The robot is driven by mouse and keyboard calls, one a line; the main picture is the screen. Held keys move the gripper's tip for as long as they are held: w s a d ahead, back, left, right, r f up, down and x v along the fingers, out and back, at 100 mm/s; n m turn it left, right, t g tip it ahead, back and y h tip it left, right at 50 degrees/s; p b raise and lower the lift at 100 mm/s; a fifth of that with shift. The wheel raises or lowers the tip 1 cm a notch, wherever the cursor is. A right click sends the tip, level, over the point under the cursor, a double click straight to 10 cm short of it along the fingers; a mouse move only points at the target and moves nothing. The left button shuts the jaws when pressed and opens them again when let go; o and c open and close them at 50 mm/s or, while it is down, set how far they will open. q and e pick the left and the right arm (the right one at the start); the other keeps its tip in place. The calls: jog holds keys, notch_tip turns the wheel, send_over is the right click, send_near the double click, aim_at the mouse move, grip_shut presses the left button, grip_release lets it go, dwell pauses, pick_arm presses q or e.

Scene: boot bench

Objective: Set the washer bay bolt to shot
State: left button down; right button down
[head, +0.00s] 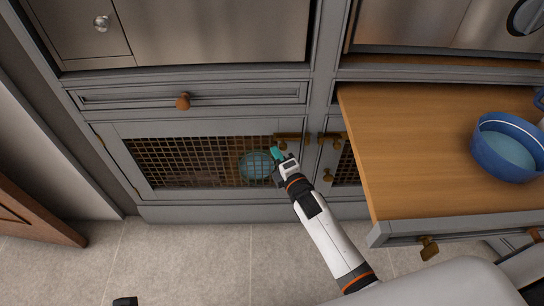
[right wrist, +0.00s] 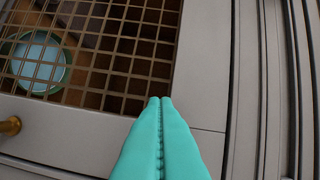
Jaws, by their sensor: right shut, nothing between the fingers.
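The brass bolt (head: 290,137) lies near the upper right corner of the lattice-front door (head: 140,130) in the head view. Whether its bar reaches across the door edge is too small to tell. My right gripper (head: 274,152), with teal fingers, is shut and empty just below and left of the bolt, in front of the lattice. In the right wrist view its closed fingertips (right wrist: 160,101) lie over the corner of the lattice. A rounded brass piece (right wrist: 10,126) shows at the left edge there; I cannot tell which fitting it is. My left gripper is not seen.
A pulled-out wooden board (head: 410,150) juts out at the right and bears a blue bowl (head: 506,150). A brass knob (head: 328,175) sits right of my gripper. A light blue round bowl (head: 256,166) shows behind the lattice. The floor at lower left looks mostly clear.

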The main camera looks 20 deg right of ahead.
aim_at(286, 149)
jog(key=d, duration=0.1)
jog(key=d+p, duration=0.1)
jog(key=shift+s+d+r, duration=0.15)
jog(key=shift+s+d, duration=0.2)
jog(key=shift+s, duration=0.05)
jog(key=shift+s+d, duration=0.1)
jog(key=shift+d, duration=0.25)
